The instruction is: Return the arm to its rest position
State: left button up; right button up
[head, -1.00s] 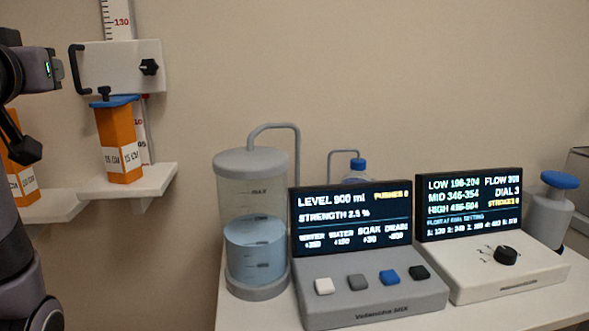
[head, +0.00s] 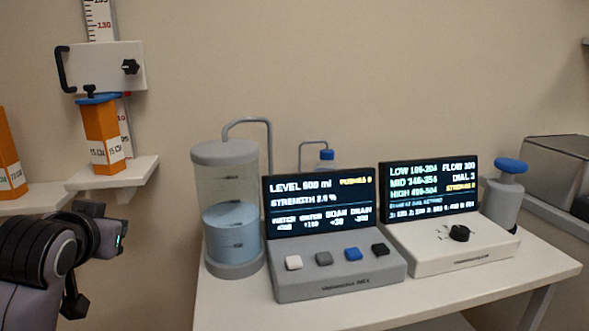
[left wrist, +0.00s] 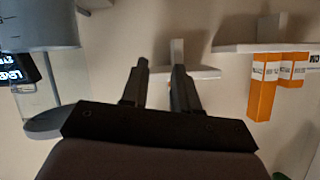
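My left arm (head: 45,265) comes in at the lower left of the head view, below the shelves and left of the clear tank. In the left wrist view my left gripper (left wrist: 160,70) shows two dark fingers standing apart. Nothing is held between them. My right arm and gripper are not in view.
A wall shelf (head: 120,172) carries an orange box (head: 103,135) under a wall bracket (head: 105,66). A second orange box (head: 9,155) stands at the far left. The clear tank (head: 228,205), grey console (head: 335,275) and white console (head: 455,250) stand on the table (head: 235,305).

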pick_arm(q)
jog(key=s+d+f+m+g+h, duration=0.1)
jog(key=s+d+f, duration=0.1)
jog(key=f, duration=0.5)
jog(key=s+d+f+m+g+h, duration=0.1)
jog(key=s+d+f+g, duration=0.15)
jog(key=f, duration=0.35)
jog(key=s+d+f+m+g+h, duration=0.1)
jog(key=s+d+f+g, duration=0.2)
jog(key=s+f, duration=0.7)
jog(key=s+d+f+g+h, duration=0.2)
jog(key=s+d+f, duration=0.2)
jog(key=s+f, duration=0.6)
jog(key=w+d+f+t+h, duration=0.2)
jog(key=w+d+f+t, duration=0.2)
jog(key=w+f+t, duration=0.15)
notch_tip(320, 180, up, 13)
jog(key=s+a+t+p, duration=0.1)
jog(key=p, duration=1.3)
jog(key=shift+a+f+m, duration=0.15)
jog(key=shift+m, duration=0.15)
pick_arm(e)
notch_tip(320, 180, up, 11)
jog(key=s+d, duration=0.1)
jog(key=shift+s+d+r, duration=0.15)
pick_arm(q)
jog(key=shift+s, duration=0.1)
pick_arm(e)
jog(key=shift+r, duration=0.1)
